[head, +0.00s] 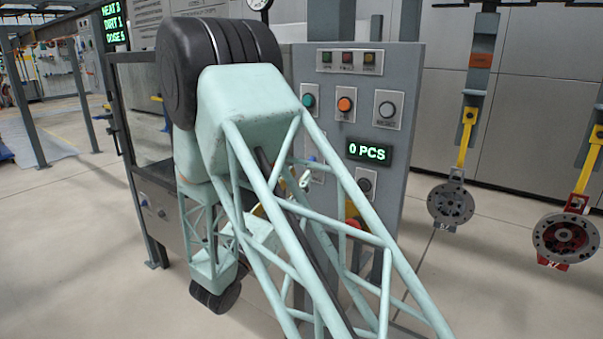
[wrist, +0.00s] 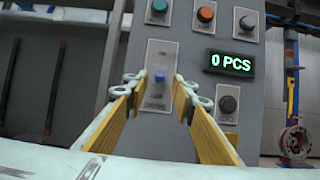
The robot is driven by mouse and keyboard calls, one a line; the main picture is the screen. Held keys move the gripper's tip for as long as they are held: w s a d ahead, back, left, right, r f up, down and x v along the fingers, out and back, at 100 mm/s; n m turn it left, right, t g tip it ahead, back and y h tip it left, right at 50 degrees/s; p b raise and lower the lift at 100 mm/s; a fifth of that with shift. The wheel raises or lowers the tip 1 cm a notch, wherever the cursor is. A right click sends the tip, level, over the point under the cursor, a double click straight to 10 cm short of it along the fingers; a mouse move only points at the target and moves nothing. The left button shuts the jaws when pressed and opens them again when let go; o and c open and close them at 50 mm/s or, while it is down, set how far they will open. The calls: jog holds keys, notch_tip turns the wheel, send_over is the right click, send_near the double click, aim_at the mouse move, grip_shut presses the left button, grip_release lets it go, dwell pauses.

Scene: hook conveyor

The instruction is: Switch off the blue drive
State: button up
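The blue drive switch is a small blue knob (wrist: 159,77) on a light plate on the grey control panel (wrist: 205,55). The plate's lower lettering appears to read DRIVE. In the head view the blue knob (head: 313,160) is partly hidden behind my arm's lattice. My gripper (wrist: 159,86) is open and empty, facing the panel. Its two yellow fingers with pale tips stand left and right of the switch plate in the wrist view. Whether the tips touch the panel cannot be told. In the head view the gripper is mostly hidden behind my arm.
A red part below is mostly hidden. Hanging hooks carry a grey disc (head: 451,203) and a red disc (head: 565,238) at right.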

jog(key=v, duration=0.7)
jog(key=shift+f, duration=0.1)
dwell(0.4)
